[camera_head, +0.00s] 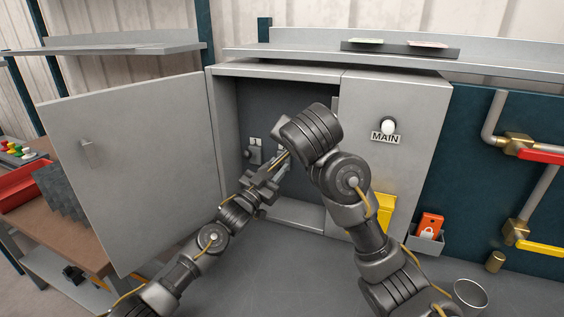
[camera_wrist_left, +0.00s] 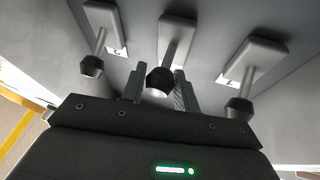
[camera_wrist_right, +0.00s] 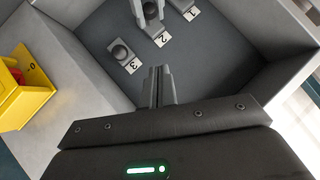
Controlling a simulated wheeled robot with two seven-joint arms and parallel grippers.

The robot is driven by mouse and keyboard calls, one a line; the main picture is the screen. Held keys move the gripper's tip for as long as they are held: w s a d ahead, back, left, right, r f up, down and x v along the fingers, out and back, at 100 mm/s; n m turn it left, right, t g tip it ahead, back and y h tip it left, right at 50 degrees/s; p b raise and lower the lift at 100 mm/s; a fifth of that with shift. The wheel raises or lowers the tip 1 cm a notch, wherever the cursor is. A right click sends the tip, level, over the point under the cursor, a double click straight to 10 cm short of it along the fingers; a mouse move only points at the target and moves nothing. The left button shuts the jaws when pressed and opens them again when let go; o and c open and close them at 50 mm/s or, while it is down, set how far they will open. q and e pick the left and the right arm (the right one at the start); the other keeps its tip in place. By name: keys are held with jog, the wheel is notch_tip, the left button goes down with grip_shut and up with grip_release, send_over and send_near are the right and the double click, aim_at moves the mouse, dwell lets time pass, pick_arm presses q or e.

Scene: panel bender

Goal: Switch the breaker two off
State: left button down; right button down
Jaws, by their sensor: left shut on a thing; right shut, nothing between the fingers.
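The breakers sit on the back panel inside the open grey cabinet (camera_head: 226,110). In the left wrist view there are three levers with dark knobs. My left gripper (camera_wrist_left: 158,90) is shut around the middle lever (camera_wrist_left: 176,38) near its knob. In the right wrist view the label 2 (camera_wrist_right: 162,40) lies between labels 3 and 1, beside the held lever. Breaker three (camera_wrist_right: 121,52) is in plain sight there; breaker one (camera_head: 254,153) shows in the head view. My right gripper (camera_wrist_right: 161,86) is shut and empty, before the panel; my wrist hides it in the head view.
The cabinet door (camera_head: 140,170) stands open at left. A yellow box (camera_wrist_right: 22,88) is on the cabinet's outside. A holder with a red padlock tag (camera_head: 430,226) and pipes are at right. My forearms are close together.

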pick_arm(q)
jog(key=shift+f, duration=0.1)
pick_arm(e)
jog(key=w+a+f, duration=0.3)
jog(key=w+f, duration=0.6)
jog(key=shift+f+m, duration=0.3)
